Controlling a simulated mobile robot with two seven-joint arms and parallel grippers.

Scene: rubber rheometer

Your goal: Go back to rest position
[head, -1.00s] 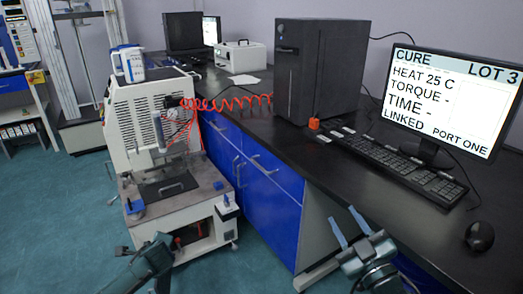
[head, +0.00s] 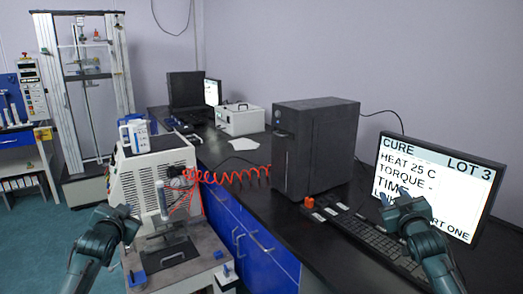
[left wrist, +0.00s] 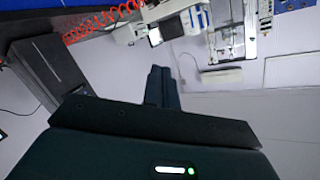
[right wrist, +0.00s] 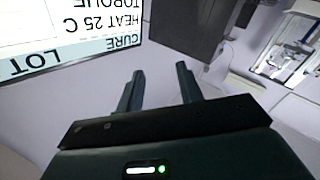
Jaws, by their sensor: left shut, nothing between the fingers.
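My left gripper (head: 132,222) is raised at the lower left, in front of the rheometer's left side. Its fingers (left wrist: 162,84) are together and empty in the left wrist view. My right gripper (head: 398,200) is raised in front of the monitor (head: 440,165) and hides part of its lower text. Its fingers (right wrist: 157,85) are apart with nothing between them in the right wrist view. The rheometer (head: 150,185), a white machine with a dark handled plate (head: 172,254) at its front, stands left of the bench. The monitor shows CURE, LOT 3, HEAT 25 C and TORQUE -.
The black bench top (head: 262,195) carries a dark computer tower (head: 315,148), a keyboard (head: 372,238) and a white box (head: 239,119). A red coiled hose (head: 235,178) runs from the rheometer toward the tower. A tall frame machine (head: 85,95) stands at the back left.

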